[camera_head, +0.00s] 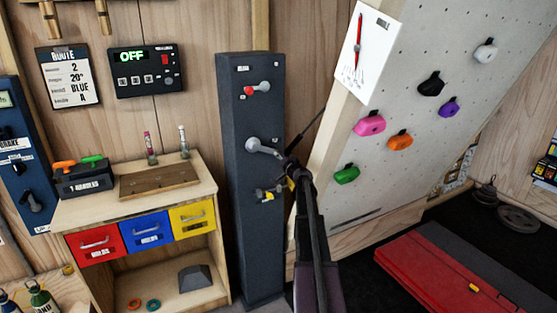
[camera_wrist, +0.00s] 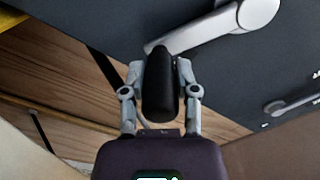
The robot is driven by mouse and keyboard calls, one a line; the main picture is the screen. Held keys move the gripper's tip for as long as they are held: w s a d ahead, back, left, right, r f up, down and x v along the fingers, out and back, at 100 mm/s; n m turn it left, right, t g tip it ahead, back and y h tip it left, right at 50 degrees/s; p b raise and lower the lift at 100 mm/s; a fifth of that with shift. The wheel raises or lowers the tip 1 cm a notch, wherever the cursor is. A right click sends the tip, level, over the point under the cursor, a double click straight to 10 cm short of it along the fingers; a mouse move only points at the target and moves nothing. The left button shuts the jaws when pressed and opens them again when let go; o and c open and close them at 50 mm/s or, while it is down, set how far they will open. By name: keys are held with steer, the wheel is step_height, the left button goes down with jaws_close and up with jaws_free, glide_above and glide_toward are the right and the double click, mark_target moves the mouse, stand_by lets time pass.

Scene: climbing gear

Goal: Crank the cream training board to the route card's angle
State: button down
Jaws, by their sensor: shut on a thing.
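The cream training board (camera_head: 405,185) leans at the right with coloured holds on it. A white gauge plate with a red pointer (camera_head: 358,45) is on its upper left edge; its scale is too small to read. A grey crank arm (camera_head: 262,148) sits midway up the dark column (camera_head: 250,215). My gripper (camera_head: 290,163) is at the crank's outer end. In the wrist view my gripper (camera_wrist: 160,72) is shut on the black crank handle (camera_wrist: 160,92), a finger on each side; the crank arm (camera_wrist: 205,32) runs up right.
A lever with a red knob (camera_head: 256,89) is above the crank, and a yellow-tagged fitting (camera_head: 268,194) below. A display (camera_head: 146,70) reads OFF. A drawer bench (camera_head: 205,188) stands left of the column. A red mat (camera_head: 440,275) lies on the floor at right.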

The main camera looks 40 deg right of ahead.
steer(key=shift+w+a, duration=0.1)
steer(key=shift+w, duration=0.05)
steer(key=shift+c, duration=1.8)
jaws_free()
steer(key=shift+f, duration=0.1)
steer(key=s+a, duration=0.2)
steer(key=s, duration=1)
steer(key=shift+w+a, duration=0.1)
